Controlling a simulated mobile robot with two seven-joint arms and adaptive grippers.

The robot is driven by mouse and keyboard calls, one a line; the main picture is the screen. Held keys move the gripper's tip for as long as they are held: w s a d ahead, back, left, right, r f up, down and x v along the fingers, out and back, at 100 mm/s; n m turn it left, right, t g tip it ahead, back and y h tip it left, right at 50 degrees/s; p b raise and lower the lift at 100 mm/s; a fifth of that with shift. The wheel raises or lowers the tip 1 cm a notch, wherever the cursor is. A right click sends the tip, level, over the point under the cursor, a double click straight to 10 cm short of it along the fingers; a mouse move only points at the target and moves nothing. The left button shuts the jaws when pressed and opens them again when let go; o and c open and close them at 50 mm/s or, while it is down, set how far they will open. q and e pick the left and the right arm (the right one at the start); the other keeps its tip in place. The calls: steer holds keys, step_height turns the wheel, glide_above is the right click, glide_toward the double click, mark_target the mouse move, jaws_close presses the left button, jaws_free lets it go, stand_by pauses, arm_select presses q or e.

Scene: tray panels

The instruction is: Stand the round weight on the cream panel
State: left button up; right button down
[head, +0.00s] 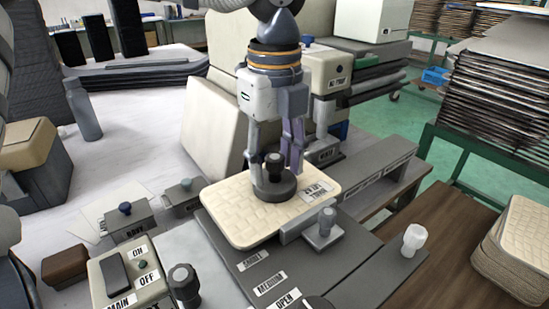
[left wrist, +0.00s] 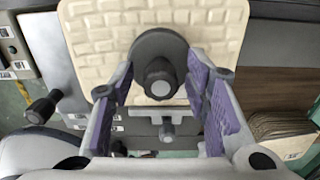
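The round weight (head: 274,190) is a dark grey disc with a knob on top. It stands upright on the woven-textured cream panel (head: 232,218), near the panel's middle in the head view. In the left wrist view the weight (left wrist: 158,46) sits by the near edge of the cream panel (left wrist: 92,30). My left gripper (head: 276,163) points down over the weight. Its purple-padded fingers (left wrist: 163,78) are apart, one on each side of the knob, with gaps showing. My right gripper is not in view.
A grey clamp with a knob (head: 324,232) stands at the panel's near edge. A white-knobbed bar (head: 412,240) and a control box (head: 130,275) are in front. A stack of cream panels (head: 515,245) lies at the right. A bottle (head: 84,108) stands at the left.

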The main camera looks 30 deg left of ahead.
mark_target(274, 156)
arm_select(q)
steer(key=shift+r, duration=0.1)
step_height(274, 156, up, 12)
stand_by(0.5)
